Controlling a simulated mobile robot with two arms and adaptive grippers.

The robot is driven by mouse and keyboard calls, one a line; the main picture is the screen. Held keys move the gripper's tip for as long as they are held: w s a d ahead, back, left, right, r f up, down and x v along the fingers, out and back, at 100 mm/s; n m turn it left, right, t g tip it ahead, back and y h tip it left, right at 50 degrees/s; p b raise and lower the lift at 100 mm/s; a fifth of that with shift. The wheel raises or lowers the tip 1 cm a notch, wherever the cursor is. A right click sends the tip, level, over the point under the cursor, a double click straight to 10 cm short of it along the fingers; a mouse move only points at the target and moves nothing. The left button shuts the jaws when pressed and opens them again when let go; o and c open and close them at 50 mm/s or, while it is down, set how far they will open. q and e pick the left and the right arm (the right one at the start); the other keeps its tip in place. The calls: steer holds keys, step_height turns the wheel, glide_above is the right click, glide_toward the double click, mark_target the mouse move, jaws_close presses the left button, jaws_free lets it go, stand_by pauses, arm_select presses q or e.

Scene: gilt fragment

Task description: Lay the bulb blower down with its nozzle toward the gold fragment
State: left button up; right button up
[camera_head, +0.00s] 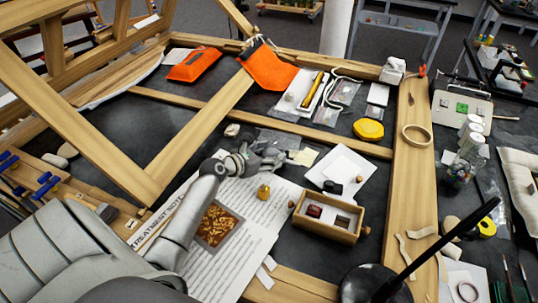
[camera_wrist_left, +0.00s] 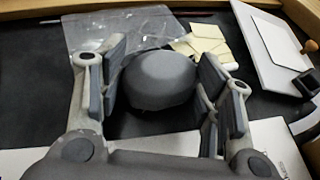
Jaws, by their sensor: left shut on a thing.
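My left gripper (camera_head: 262,160) reaches in from the left over the middle of the dark table. In the left wrist view its fingers (camera_wrist_left: 160,85) are closed around the round grey bulb blower (camera_wrist_left: 158,79). The bulb fills the space between the finger pads. I cannot make out its nozzle. A gold, leaf-patterned square (camera_head: 217,226), which looks like the gold fragment, lies on a printed sheet (camera_head: 247,240), below the gripper in the head view. I cannot tell whether it is raised from the paper. My right gripper is not in view.
A wooden box (camera_head: 327,228) with small items stands right of the sheet. A small brass-coloured piece (camera_head: 263,192) stands between gripper and box. White cards (camera_head: 341,168) lie to the right. Wooden frame bars (camera_head: 195,133) edge the area. A black disc (camera_head: 372,286) is at the bottom.

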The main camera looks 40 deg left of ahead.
arm_select(q)
steer(key=shift+f, duration=0.1)
steer(key=o, duration=1)
